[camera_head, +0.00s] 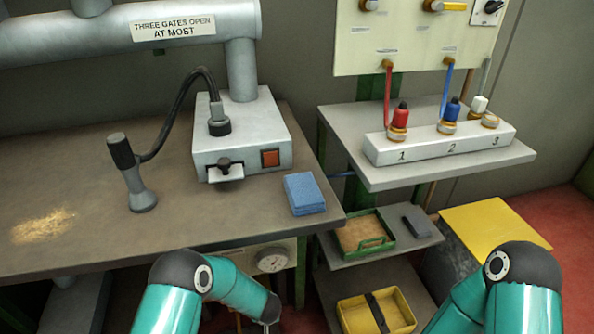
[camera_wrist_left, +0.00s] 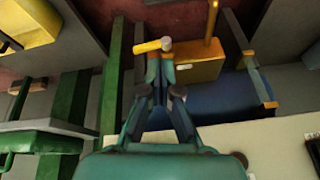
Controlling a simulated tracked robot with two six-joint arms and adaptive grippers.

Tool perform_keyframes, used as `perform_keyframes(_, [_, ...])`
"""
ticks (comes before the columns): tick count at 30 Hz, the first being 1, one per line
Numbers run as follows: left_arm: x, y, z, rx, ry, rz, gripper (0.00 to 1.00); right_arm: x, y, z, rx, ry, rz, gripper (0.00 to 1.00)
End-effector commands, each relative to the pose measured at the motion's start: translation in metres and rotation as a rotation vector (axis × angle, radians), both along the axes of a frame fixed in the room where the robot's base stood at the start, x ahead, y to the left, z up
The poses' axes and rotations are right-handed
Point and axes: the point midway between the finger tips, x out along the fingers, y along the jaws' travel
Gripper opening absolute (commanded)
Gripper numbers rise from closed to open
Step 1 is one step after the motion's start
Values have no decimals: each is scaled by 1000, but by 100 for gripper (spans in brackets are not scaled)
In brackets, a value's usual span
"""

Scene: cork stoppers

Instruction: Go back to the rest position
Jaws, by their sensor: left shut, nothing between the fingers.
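My left arm (camera_head: 205,285) comes in at the bottom left of the head view, in front of the bench, its gripper mostly cut off by the lower edge. In the left wrist view my left gripper (camera_wrist_left: 160,72) is shut, with no object held between its fingers. My right arm (camera_head: 505,285) shows at the bottom right of the head view; its gripper is out of the frame. A red stopper (camera_head: 400,116), a blue stopper (camera_head: 449,115) and a white stopper (camera_head: 480,104) are at the white numbered block (camera_head: 440,146) on the grey shelf.
The bench (camera_head: 90,190) holds a grey box (camera_head: 240,140) with a corded handpiece (camera_head: 132,175), blue cloths (camera_head: 304,193) and pale crumbs (camera_head: 42,226). Lower shelves hold a green-rimmed tray (camera_head: 387,244) and a yellow bin (camera_head: 400,306).

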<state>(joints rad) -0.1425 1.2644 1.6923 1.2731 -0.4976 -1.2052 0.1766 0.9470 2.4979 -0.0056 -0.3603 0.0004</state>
Motion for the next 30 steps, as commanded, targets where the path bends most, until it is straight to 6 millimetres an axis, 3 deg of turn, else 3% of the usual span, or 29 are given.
perform_keyframes(5, [-15, 10, 0, -26, 9, 1, 0, 0, 0, 0, 0, 1, 0, 42])
perform_keyframes(11, [-47, 25, 1, -89, 33, 8, 0, 0, 0, 0, 0, 1, 0, 42])
perform_keyframes(14, [-73, 31, 4, -140, 61, 13, 0, 0, 0, 0, 0, 1, 0, 42])
perform_keyframes(18, [-125, 37, 12, -242, 128, 28, 0, 0, 0, 0, 0, 1, 0, 42])
perform_keyframes(29, [-248, 32, 50, -470, 335, 79, 0, 0, 0, 0, 0, 1, 0, 42])
perform_keyframes(30, [-246, 31, 67, -470, 331, 79, 0, -1, 0, 17, 0, 2, 0, 42])
